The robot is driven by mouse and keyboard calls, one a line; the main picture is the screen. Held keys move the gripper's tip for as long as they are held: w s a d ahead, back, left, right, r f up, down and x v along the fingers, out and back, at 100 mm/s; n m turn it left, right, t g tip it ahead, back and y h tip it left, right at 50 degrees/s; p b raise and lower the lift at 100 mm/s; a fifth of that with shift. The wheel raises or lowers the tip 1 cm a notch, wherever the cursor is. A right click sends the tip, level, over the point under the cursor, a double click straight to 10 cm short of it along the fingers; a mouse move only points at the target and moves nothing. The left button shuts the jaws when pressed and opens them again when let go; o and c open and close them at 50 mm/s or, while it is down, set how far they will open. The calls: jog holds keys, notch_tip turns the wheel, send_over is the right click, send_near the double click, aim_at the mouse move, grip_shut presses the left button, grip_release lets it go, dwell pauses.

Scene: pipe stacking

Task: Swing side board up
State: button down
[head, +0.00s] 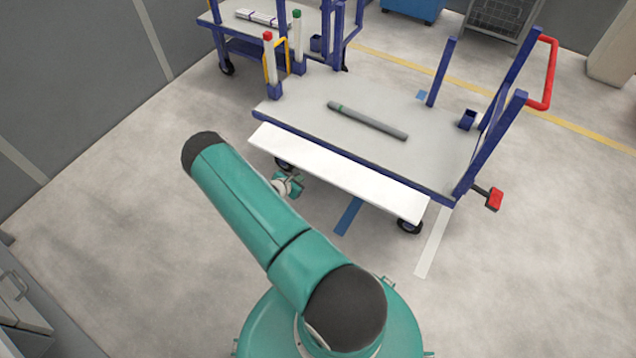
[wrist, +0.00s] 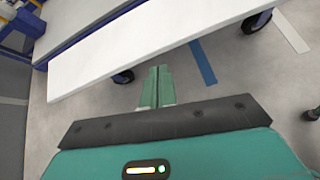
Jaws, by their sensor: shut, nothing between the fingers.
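The white side board (head: 335,170) runs along the near side of the blue-framed cart (head: 420,128), hanging out from its edge at a slant. It also fills the upper part of the wrist view (wrist: 150,47). My gripper (wrist: 158,72) is shut and empty, its two green fingers together. In the wrist view the fingertips lie just below the board's lower edge; I cannot tell whether they touch it. In the head view my gripper (head: 294,184) shows small below the board, partly hidden by my arm.
A grey pipe (head: 368,121) lies on the cart's deck. Blue posts (head: 441,72) and a red handle (head: 549,75) rise at the cart's right. A second cart (head: 240,42) stands behind. A blue floor stripe (head: 348,215) lies below the board. The floor in front is clear.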

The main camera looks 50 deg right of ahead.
aim_at(333, 172)
jog(key=s+f+n, duration=0.2)
jog(key=s+f, duration=0.2)
jog(key=f, duration=0.3)
jog(key=x, duration=1)
jog(key=shift+w+r+y, duration=0.2)
jog(key=shift+r+y, duration=0.1)
jog(key=shift+r, duration=1.65)
jog(key=shift+r, duration=0.1)
